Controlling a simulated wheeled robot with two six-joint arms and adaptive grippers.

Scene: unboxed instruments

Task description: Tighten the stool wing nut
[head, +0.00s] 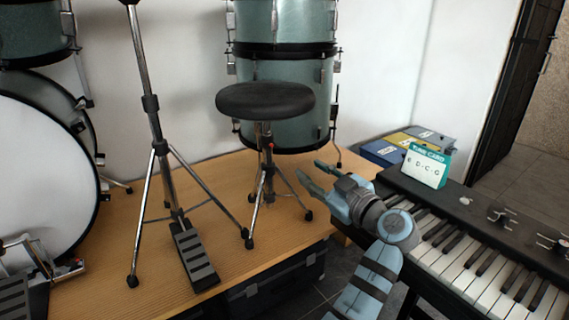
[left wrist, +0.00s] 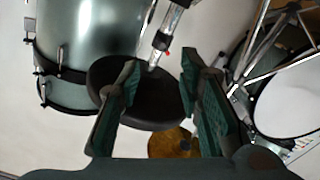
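The stool (head: 265,100) has a round black seat on a chrome post with tripod legs and stands on the wooden platform. A small red part on its post, apparently the wing nut (head: 270,146), shows just below the seat. It also shows as a red dot in the left wrist view (left wrist: 167,53), between the fingers and beyond them. Its exact angle is too small to tell. My left gripper (head: 311,172) is open and empty, to the right of the post and apart from it, with its fingers pointing toward it. My right gripper is not in view.
Teal drums (head: 285,95) stand behind the stool. A chrome stand (head: 150,105) with a pedal is to its left, near a bass drum (head: 40,180). A keyboard (head: 480,260) with a teal card (head: 425,167) and coloured boxes is at right.

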